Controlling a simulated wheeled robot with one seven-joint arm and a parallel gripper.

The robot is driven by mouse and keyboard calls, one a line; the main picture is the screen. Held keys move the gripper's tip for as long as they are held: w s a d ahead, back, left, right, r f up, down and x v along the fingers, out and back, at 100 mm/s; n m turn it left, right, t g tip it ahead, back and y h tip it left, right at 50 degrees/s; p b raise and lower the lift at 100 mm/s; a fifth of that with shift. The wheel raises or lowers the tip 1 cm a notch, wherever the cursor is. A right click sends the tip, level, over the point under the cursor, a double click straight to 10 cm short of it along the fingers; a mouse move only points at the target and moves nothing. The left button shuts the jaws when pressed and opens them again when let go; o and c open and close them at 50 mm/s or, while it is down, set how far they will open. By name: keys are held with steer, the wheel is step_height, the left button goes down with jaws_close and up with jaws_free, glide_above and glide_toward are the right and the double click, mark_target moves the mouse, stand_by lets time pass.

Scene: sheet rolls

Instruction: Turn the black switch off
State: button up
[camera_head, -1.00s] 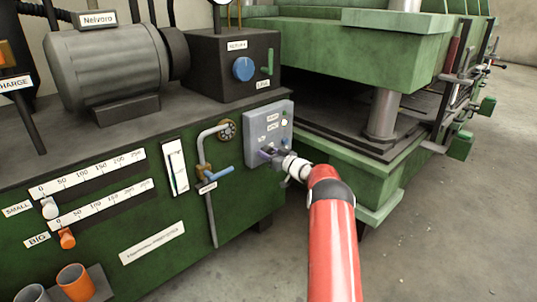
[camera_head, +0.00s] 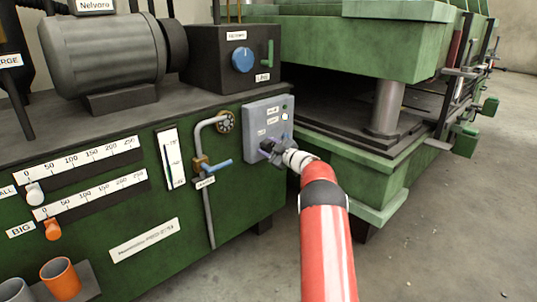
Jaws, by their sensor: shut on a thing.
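A grey switch box (camera_head: 266,118) is fixed to the front right of the green machine cabinet. It carries small white labels, a green light and a white button on its right side. My gripper (camera_head: 270,148) is at the lower part of this box, at the end of my red arm. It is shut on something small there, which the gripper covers. The black switch itself cannot be made out, as the gripper hides that part of the panel.
Left of the box are a bent grey pipe with a blue-handled valve (camera_head: 216,167) and a round brass knob (camera_head: 225,121). A black box with a blue knob (camera_head: 242,60) stands above. The green press (camera_head: 365,165) is close on the right. Open floor (camera_head: 440,230) lies at the lower right.

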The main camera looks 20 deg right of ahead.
steer(key=n+b, duration=0.2)
steer(key=n, duration=0.1)
steer(key=n+b, duration=0.1)
steer(key=shift+f+n, duration=0.25)
steer(key=shift+n, duration=0.05)
steer(key=shift+r+n+b, duration=0.1)
steer(key=shift+n+b, duration=1.35)
steer(key=shift+n, duration=0.45)
steer(key=o, duration=1)
steer(key=shift+r, duration=0.1)
steer(key=v, duration=0.7)
steer(key=shift+s+d, duration=0.15)
steer(key=shift+s, duration=0.2)
